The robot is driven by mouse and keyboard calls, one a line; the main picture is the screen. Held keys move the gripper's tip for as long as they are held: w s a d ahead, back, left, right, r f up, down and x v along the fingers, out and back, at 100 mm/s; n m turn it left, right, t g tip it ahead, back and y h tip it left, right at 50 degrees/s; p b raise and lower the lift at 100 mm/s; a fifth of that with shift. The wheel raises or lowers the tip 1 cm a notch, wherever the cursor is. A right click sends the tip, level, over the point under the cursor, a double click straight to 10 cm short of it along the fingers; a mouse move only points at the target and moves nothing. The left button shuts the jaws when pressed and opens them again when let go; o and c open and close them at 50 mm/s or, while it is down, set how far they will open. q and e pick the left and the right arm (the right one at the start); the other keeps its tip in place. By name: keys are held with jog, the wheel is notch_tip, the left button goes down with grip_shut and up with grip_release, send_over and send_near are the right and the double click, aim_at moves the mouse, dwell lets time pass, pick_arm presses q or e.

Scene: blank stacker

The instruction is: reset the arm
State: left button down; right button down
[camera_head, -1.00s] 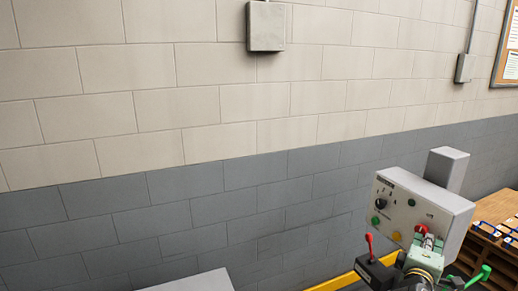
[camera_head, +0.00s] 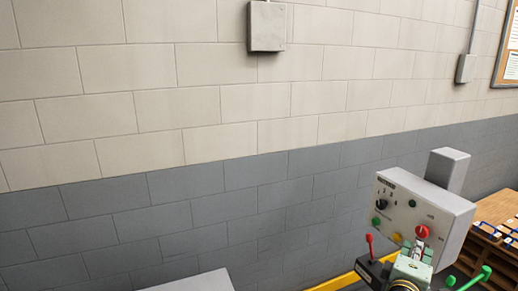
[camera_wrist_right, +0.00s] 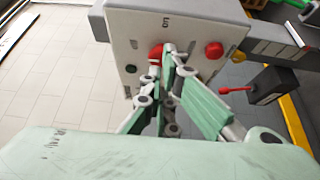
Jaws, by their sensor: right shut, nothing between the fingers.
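My right gripper (camera_head: 420,240) is shut and empty in front of the lower edge of a light grey control box (camera_head: 408,208). The box has a black selector knob, coloured buttons and a red button (camera_head: 422,232) close to my fingertips. In the right wrist view, the shut fingers (camera_wrist_right: 168,48) point at the face of the box (camera_wrist_right: 190,18), beside a red button (camera_wrist_right: 155,54). Whether they touch it cannot be told. My left gripper is not in view.
A red-handled lever (camera_head: 370,244) on a black block stands left of the gripper, and a green-handled lever (camera_head: 484,273) stands to the right. A yellow rail (camera_head: 335,284) runs low along the wall. A wooden rack (camera_head: 495,240) is at the far right.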

jog(key=shift+s+a, duration=0.1)
jog(key=a+f+g+y+b, duration=0.1)
jog(key=a+f+y, duration=0.15)
jog(key=f, duration=0.75)
jog(key=a+f+y+b, duration=0.15)
jog(key=a+f, duration=0.25)
jog(key=f, duration=0.6)
jog(key=s+a+f+m+g+y, duration=0.15)
jog(key=s+a+f, duration=0.3)
jog(key=f, duration=0.65)
jog(key=s+a+f+n+g+y, duration=0.1)
jog(key=s+a+f+g+y, duration=0.15)
jog(key=s+f, duration=0.65)
jog(key=s+a+f+m+g+y+b, duration=0.2)
jog(key=s+a+f+m+g, duration=0.15)
jog(key=s+f, duration=1.4)
jog(key=s+f+m+g, duration=0.1)
jog(key=s+f, duration=0.2)
jog(key=s, duration=0.5)
jog(key=s+a+f+m+g+y+b, duration=0.1)
jog(key=s+f, duration=0.3)
jog(key=s, duration=0.4)
jog(key=s+f+m+g, duration=0.1)
jog(key=s+f, duration=0.3)
jog(key=s, duration=0.4)
jog(key=shift+s+a+f+m+g, duration=0.3)
jog(key=shift+s+m+g, duration=0.1)
jog(key=shift+g, duration=0.35)
jog(key=shift+w, duration=0.1)
